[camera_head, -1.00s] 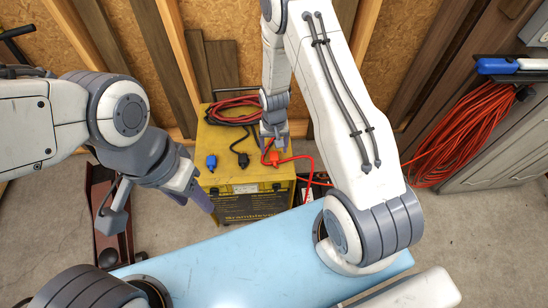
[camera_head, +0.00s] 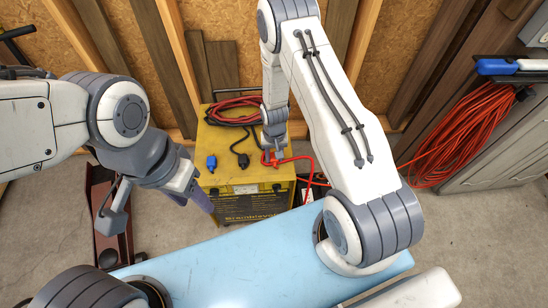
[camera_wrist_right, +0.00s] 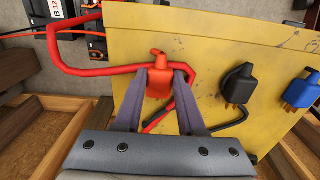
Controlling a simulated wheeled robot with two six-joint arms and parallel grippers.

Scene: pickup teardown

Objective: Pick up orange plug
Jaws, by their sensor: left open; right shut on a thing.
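The orange plug (camera_wrist_right: 159,78) sits between the fingertips of my right gripper (camera_wrist_right: 160,84) in the right wrist view, over the yellow box top. Both fingers press on its sides. In the head view my right gripper (camera_head: 273,156) is over the right part of the yellow box (camera_head: 222,184), and the plug is mostly hidden beneath it. A red cable runs from the plug. I cannot tell whether the plug touches the box. My left gripper (camera_head: 195,192) is open and empty, left of the box's front.
A blue plug (camera_head: 211,163) and a black plug (camera_head: 243,160) lie on the box top, left of the orange one. Coiled cable (camera_head: 234,108) lies at its back. A pale blue surface (camera_head: 230,265) is in front. An orange cord (camera_head: 465,130) hangs at right.

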